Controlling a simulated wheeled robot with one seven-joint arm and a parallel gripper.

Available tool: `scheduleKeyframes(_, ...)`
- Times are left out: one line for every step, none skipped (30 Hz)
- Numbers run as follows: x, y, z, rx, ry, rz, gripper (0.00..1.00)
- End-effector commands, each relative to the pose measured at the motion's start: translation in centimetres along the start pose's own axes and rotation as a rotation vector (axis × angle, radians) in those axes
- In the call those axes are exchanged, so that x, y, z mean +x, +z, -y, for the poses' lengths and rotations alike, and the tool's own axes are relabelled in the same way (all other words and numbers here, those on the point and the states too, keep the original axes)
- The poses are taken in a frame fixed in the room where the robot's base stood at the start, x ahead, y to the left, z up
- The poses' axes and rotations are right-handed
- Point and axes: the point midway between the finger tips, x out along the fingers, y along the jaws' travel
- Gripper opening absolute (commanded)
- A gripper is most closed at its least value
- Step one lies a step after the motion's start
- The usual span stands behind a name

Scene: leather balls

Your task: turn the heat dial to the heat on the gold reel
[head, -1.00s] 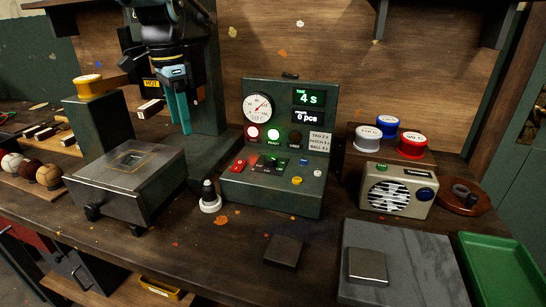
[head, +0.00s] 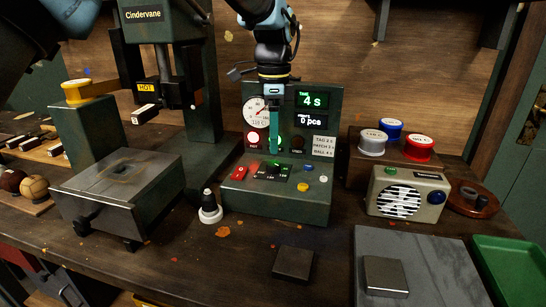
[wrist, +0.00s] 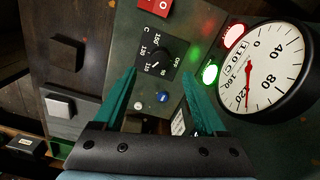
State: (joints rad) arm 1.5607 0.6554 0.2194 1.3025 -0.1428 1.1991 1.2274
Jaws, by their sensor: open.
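The heat dial (wrist: 158,61) is a black knob on a dark plate with numbers and OFF around it. Its white pointer seems to lie near 110. In the head view the dial's plate (head: 271,171) is on the green control box (head: 290,205). My gripper (wrist: 159,74) is open and empty, its teal fingers on either side of the dial in the wrist view. In the head view my gripper (head: 274,150) hangs in front of the box, above the dial; contact is not visible. The gold reel (head: 76,91) sits on the left post; its label is too small to read.
Red switch (head: 240,173), yellow button (head: 303,187) and small black-and-white stamp (head: 209,208) are near. The press (head: 120,185) stands left, a radio (head: 407,193) right.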

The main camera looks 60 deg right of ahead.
Motion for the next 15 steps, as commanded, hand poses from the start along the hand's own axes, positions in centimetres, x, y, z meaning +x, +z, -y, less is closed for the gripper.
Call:
scheduleKeyframes(1.0, 0.0, -0.1, 0.000, 0.004, 0.003, 0.74)
scheduleKeyframes(1.5, 0.0, -0.1, 0.000, 0.004, 0.002, 0.74)
scheduleKeyframes(2.2, 0.0, -0.1, 0.000, 0.004, 0.001, 0.74)
scheduleKeyframes(2.7, 0.0, -0.1, -0.001, 0.004, 0.002, 0.74)
scheduleKeyframes(3.2, 0.0, -0.1, -0.001, 0.003, 0.002, 0.74)
scheduleKeyframes(3.8, 0.0, -0.1, -0.001, 0.003, 0.002, 0.74)
scheduleKeyframes(4.2, 0.0, -0.1, -0.001, 0.003, 0.001, 0.74)
scheduleKeyframes(4.6, 0.0, -0.1, -0.001, 0.003, 0.000, 0.74)
scheduleKeyframes(5.0, 0.0, -0.1, -0.001, 0.003, 0.000, 0.74)
scheduleKeyframes(5.3, 0.0, -0.1, -0.001, 0.002, 0.000, 0.74)
scheduleKeyframes(5.5, 0.0, 0.0, -0.001, 0.001, 0.000, 0.74)
scheduleKeyframes(5.8, 0.0, 0.0, -0.001, 0.001, 0.000, 0.74)
scheduleKeyframes(5.9, 0.0, -0.1, -0.002, 0.001, 0.000, 0.74)
scheduleKeyframes(6.0, 0.0, -0.1, -0.002, 0.001, 0.000, 0.74)
scheduleKeyframes(6.1, 0.0, -0.1, -0.002, 0.001, 0.000, 0.74)
